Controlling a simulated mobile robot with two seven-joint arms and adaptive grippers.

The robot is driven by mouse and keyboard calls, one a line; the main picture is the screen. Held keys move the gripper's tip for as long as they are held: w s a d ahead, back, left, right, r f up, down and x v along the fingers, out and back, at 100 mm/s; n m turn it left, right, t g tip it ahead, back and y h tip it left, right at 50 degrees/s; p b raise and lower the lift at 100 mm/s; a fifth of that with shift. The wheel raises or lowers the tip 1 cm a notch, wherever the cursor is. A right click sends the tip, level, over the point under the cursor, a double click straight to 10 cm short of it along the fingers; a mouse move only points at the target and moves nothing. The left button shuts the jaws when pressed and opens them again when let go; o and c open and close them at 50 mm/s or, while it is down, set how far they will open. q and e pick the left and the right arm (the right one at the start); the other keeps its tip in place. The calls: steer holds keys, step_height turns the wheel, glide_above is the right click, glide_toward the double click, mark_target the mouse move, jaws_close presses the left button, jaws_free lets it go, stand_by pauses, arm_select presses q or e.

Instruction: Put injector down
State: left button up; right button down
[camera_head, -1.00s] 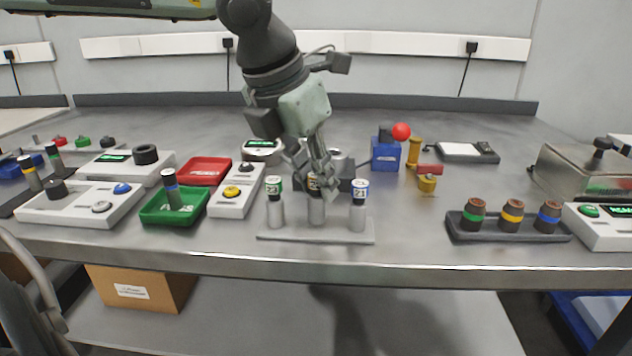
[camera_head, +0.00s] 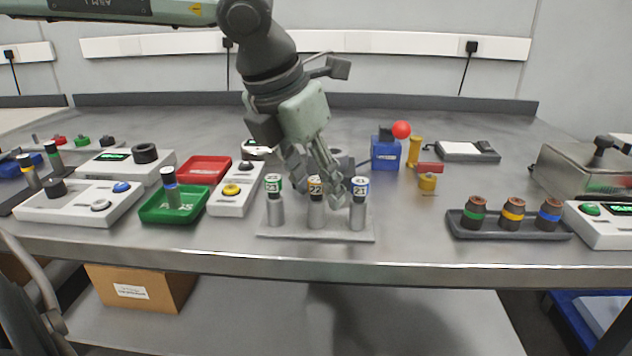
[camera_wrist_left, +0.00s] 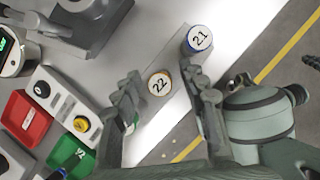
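Three grey injectors stand upright in a light grey holder (camera_head: 275,236) near the table's front edge. The middle one, injector 22 (camera_head: 316,215), has an orange-ringed cap that also shows in the wrist view (camera_wrist_left: 158,84). The blue-capped injector 21 (camera_head: 358,216) is at its right, and the green-capped one (camera_head: 274,210) at its left. My left gripper (camera_head: 317,185) is open around the top of injector 22; the wrist view shows a gap between its fingers and the cap. One finger hides most of the green cap in the wrist view. My right gripper is not in view.
A green tray (camera_head: 150,218) with one upright injector and a red tray (camera_head: 203,163) are left of the holder. A white device with a yellow button (camera_head: 231,190) stands close by. A dark rack (camera_head: 480,231) with several brown-topped containers is at the right.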

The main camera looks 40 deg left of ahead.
arm_select(q)
steer(key=shift+r+p, duration=0.25)
steer(key=shift+p, duration=0.05)
steer(key=v, duration=1.1)
steer(key=shift+r+p, duration=0.35)
steer(key=shift+r, duration=0.05)
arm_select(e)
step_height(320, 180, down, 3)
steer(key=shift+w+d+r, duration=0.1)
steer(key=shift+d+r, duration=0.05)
arm_select(q)
steer(key=shift+s, duration=0.15)
